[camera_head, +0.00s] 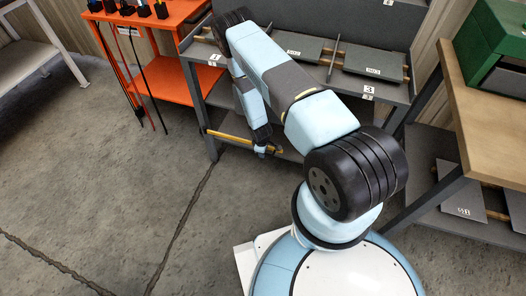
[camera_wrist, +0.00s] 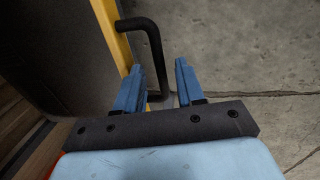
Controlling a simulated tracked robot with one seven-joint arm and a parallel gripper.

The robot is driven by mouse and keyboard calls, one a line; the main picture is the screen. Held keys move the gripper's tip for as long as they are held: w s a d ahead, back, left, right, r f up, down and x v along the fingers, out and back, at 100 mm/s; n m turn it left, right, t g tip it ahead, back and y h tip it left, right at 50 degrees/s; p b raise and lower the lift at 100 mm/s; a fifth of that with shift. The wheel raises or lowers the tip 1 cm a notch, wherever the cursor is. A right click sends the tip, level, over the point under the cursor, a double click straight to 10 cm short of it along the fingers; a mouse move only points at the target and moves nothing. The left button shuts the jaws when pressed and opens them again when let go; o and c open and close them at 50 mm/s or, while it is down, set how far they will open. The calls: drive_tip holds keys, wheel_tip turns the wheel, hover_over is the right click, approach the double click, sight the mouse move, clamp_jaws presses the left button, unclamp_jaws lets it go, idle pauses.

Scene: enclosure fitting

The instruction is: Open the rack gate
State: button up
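The grey rack (camera_head: 282,85) stands at the back centre in the head view. A yellow bar (camera_head: 228,136), apparently the gate's edge, runs low across its front; a yellow edge also shows in the wrist view (camera_wrist: 109,22), beside a dark panel (camera_wrist: 55,50). A bent black handle (camera_wrist: 149,32) stands off this yellow edge. My gripper (camera_wrist: 159,66) has its two blue fingers apart, with the handle's long bar between them in the picture and gaps on both sides. In the head view my gripper (camera_head: 266,150) is small beside the yellow bar's right end. Contact cannot be told.
An orange cart (camera_head: 172,68) with hanging cables stands left of the rack. A wooden-topped bench (camera_head: 490,125) with a green case (camera_head: 495,50) stands at the right. A pale table (camera_head: 25,60) is far left. The concrete floor (camera_head: 110,200) in front is clear.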

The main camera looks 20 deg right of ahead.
drive_tip(key=shift+c, duration=0.5)
clamp_jaws()
